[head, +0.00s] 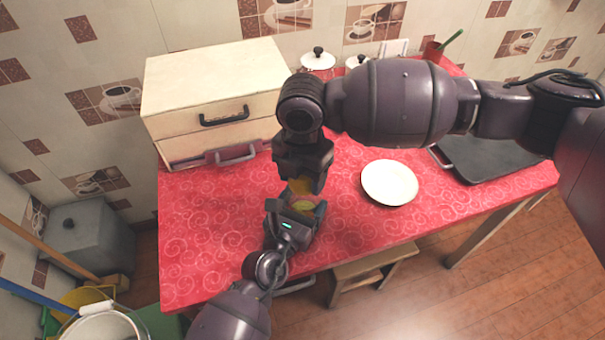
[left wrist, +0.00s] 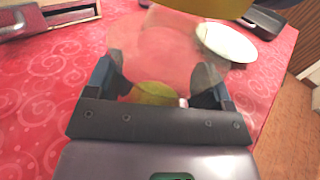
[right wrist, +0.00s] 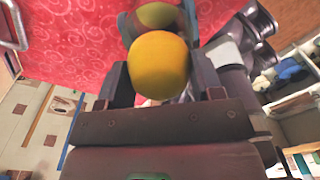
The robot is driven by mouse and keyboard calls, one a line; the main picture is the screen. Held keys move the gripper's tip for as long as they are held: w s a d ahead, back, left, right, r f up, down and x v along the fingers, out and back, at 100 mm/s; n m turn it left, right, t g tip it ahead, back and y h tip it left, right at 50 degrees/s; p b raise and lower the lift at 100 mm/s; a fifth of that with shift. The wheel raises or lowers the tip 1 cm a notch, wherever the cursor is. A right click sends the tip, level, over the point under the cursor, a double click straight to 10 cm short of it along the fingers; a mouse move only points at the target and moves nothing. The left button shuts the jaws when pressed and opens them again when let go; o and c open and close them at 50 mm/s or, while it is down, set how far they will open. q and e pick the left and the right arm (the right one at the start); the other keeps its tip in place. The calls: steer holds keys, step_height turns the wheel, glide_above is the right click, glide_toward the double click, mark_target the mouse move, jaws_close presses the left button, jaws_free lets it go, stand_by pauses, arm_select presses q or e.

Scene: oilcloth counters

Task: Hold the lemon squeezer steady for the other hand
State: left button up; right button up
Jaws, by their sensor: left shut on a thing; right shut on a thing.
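The lemon squeezer (left wrist: 155,45) looks like clear glass and sits between the fingers of my left gripper (left wrist: 160,92), which is shut on it. Yellow-green shows in its lower part; I cannot tell whether that is juice or fruit. In the head view my left gripper (head: 296,210) is over the front of the red counter, squeezer mostly hidden. My right gripper (right wrist: 165,85) is shut on a yellow lemon (right wrist: 160,65). In the head view my right gripper (head: 302,178) points down just above the left one. The lemon also shows at the top of the left wrist view (left wrist: 200,4).
A white plate (head: 389,182) lies right of my grippers, with a dark tray (head: 487,158) farther right. A cream drawer cabinet (head: 215,95) stands at the back left. Lidded white pots (head: 318,60) stand at the back. The counter's left front is clear.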

steer(key=shift+r, duration=0.9)
steer(key=shift+r, duration=0.2)
steer(key=shift+f, duration=1.2)
steer(key=shift+r, duration=0.1)
steer(key=shift+r, duration=0.95)
steer(key=shift+f, duration=0.95)
stand_by(0.7)
steer(key=shift+r, duration=0.95)
steer(key=shift+r, duration=0.15)
steer(key=shift+r, duration=1.3)
